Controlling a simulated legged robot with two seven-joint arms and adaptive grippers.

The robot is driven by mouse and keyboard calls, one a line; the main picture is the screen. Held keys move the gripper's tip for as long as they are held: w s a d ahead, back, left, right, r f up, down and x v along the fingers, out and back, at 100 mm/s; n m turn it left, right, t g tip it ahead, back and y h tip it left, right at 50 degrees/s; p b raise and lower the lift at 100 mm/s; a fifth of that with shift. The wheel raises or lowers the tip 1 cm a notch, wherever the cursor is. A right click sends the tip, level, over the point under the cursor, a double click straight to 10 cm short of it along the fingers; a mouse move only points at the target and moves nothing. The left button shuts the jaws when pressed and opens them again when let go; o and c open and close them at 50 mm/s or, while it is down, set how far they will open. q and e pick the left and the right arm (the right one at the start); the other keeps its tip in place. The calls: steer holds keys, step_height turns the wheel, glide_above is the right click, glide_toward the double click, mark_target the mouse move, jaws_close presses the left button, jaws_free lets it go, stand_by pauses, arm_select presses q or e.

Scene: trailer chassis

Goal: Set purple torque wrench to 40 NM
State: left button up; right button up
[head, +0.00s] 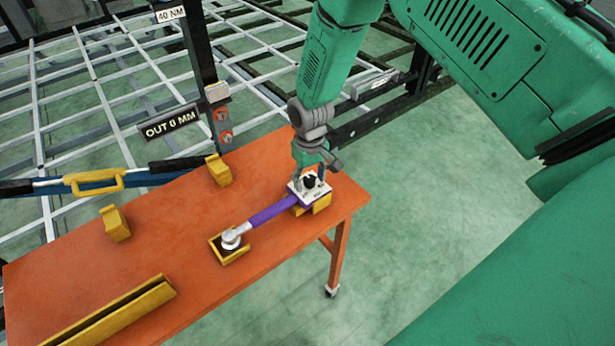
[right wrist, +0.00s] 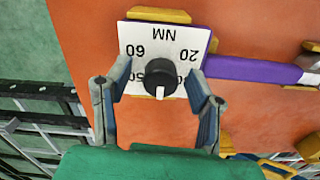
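The purple torque wrench (head: 270,213) lies across yellow holders on the orange table, with its silver head at the left end. Its white dial plate (head: 299,195) is at the right end and also shows in the right wrist view (right wrist: 133,34), with "NM", "60" and "20" legible. A black knob (right wrist: 161,77) with a white pointer sits on the plate; the pointer faces the bottom of the wrist picture. My right gripper (right wrist: 160,70) is over the dial, one finger on each side of the knob, with visible gaps. My left gripper is not in view.
The orange table (head: 190,270) carries yellow holders (head: 116,224) and a long yellow rail (head: 118,312). A blue bar with a yellow handle (head: 94,181) lies along its far edge. The trailer frame behind bears signs "40 NM" (head: 171,14) and "OUT 0 MM" (head: 170,124).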

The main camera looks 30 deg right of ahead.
mark_target(327, 228)
steer(key=shift+w+r, duration=0.1)
steer(key=shift+w+r, duration=0.1)
steer(key=shift+r, duration=0.15)
step_height(327, 228, up, 11)
steer(key=shift+r, duration=0.15)
stand_by(0.4)
steer(key=s+f+b, duration=0.2)
steer(key=s+f, duration=0.2)
steer(key=f, duration=0.2)
steer(key=s+a+f+b, duration=0.1)
steer(key=s+f+b, duration=0.1)
steer(key=f, duration=0.4)
steer(key=s+a+f+b, duration=0.1)
steer(key=s+f+b, duration=0.1)
steer(key=s+f, duration=0.3)
steer(key=shift+s+a+f, duration=0.15)
steer(key=shift+s+f, duration=0.2)
steer(key=shift+f, duration=0.1)
steer(key=s+f+b, duration=0.3)
steer(key=s+f, duration=0.2)
steer(key=s, duration=0.4)
steer(key=s+a+f+n+b, duration=0.1)
steer(key=s+f+b, duration=0.3)
steer(key=s, duration=0.5)
step_height(327, 228, down, 2)
steer(key=shift+s+a+f+t, duration=0.1)
steer(key=shift+s+a+t, duration=0.05)
steer(key=shift+s+t, duration=0.15)
